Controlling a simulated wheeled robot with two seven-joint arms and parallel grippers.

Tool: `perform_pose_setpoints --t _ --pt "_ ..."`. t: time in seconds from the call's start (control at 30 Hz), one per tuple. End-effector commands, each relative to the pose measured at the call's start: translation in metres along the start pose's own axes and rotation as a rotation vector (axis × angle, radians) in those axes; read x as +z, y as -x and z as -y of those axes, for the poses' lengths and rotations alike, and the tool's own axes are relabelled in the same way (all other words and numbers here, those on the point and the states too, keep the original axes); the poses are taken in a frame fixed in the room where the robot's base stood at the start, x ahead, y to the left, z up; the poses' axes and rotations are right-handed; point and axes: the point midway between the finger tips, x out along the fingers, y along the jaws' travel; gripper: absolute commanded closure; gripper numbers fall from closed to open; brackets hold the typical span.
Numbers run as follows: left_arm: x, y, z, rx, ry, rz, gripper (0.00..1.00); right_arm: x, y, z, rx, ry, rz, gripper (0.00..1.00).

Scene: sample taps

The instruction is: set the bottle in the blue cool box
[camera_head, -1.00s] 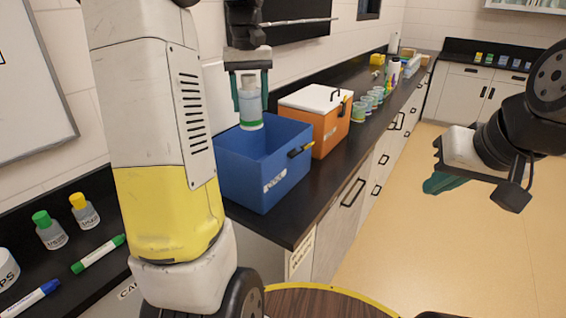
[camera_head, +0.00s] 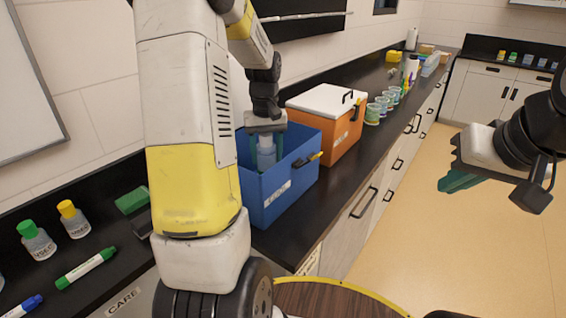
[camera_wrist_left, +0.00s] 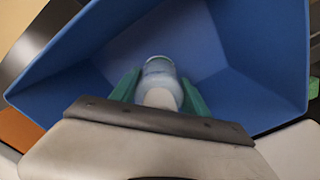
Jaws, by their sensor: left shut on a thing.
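The blue cool box (camera_head: 285,195) stands open on the black counter, and its inside walls (camera_wrist_left: 270,60) fill much of the left wrist view. My left gripper (camera_head: 266,150) reaches down into the box from above. It is shut on a clear, pale bottle (camera_head: 266,152), which also shows between the green fingers in the left wrist view (camera_wrist_left: 160,75). The bottle is upright with its upper part above the box's near rim; its lower part is hidden by the box wall. I cannot tell whether it touches the floor of the box. My right gripper (camera_head: 462,180) hangs over the floor at the right, away from everything.
An orange cool box (camera_head: 340,142) with a white lid stands right behind the blue one. Several cups (camera_head: 382,105) line the counter beyond.

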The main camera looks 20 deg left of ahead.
Motion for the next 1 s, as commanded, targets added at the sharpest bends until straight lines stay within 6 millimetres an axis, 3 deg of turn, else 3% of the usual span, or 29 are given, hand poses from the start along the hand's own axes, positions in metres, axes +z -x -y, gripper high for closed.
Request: perform_pose_setpoints --t 0.43,0.77,0.8,0.9,1.0 --pt "0.0 -0.048 -0.001 0.001 0.0 0.001 0.99 0.0 0.0 0.0 0.0 0.0 0.0 1.0" --pt "0.0 -0.051 -0.001 0.001 0.0 -0.001 0.99 0.0 0.0 0.0 0.0 0.0 0.0 1.0" --pt "0.0 -0.052 -0.001 0.001 0.0 -0.001 0.43 0.0 0.0 0.0 0.0 0.0 0.0 1.0" --pt "0.0 -0.051 -0.001 0.001 0.0 -0.001 0.25 0.0 0.0 0.0 0.0 0.0 0.0 1.0" --pt "0.0 -0.051 -0.001 0.001 0.0 -0.001 0.25 0.0 0.0 0.0 0.0 0.0 0.0 1.0"
